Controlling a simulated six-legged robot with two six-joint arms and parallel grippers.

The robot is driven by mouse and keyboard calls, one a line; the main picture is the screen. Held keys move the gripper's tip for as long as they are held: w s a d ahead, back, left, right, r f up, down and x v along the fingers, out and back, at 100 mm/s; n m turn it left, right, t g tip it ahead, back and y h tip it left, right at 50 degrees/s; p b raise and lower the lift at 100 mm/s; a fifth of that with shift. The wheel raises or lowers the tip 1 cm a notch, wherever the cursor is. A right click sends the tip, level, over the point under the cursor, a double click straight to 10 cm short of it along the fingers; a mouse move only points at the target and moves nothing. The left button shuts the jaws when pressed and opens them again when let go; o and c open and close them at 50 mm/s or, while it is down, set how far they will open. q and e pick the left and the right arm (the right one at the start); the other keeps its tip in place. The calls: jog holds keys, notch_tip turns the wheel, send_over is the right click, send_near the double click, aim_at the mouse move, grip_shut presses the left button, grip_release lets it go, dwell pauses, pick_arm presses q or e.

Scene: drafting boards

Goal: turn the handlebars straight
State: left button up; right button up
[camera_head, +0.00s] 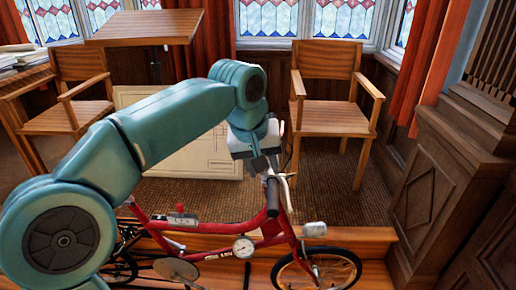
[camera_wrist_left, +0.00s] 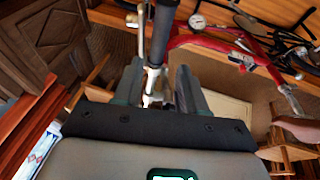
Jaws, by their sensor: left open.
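A red bicycle (camera_head: 215,238) stands in front of a wooden step in the head view. Its handlebar (camera_head: 272,196) has a dark grip and lies near the middle of the picture. My left gripper (camera_head: 266,170) is at the far end of that grip, with its jaws open. In the left wrist view, the handlebar (camera_wrist_left: 159,45) runs between the two open fingers of my gripper (camera_wrist_left: 159,75), with space showing beside it. The red frame (camera_wrist_left: 230,48) shows at upper right there. My right gripper is in neither view.
A wooden chair (camera_head: 325,88) stands behind the handlebar, and another chair (camera_head: 75,95) stands at left. A drafting board (camera_head: 147,27) is at the back. A pale panel (camera_head: 195,160) lies behind my left arm. Dark wood panelling (camera_head: 435,190) closes off the right side.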

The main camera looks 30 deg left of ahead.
pick_arm(q)
jog(key=v, duration=0.5)
jog(key=shift+s+r, duration=0.1)
jog(key=shift+r, duration=0.3)
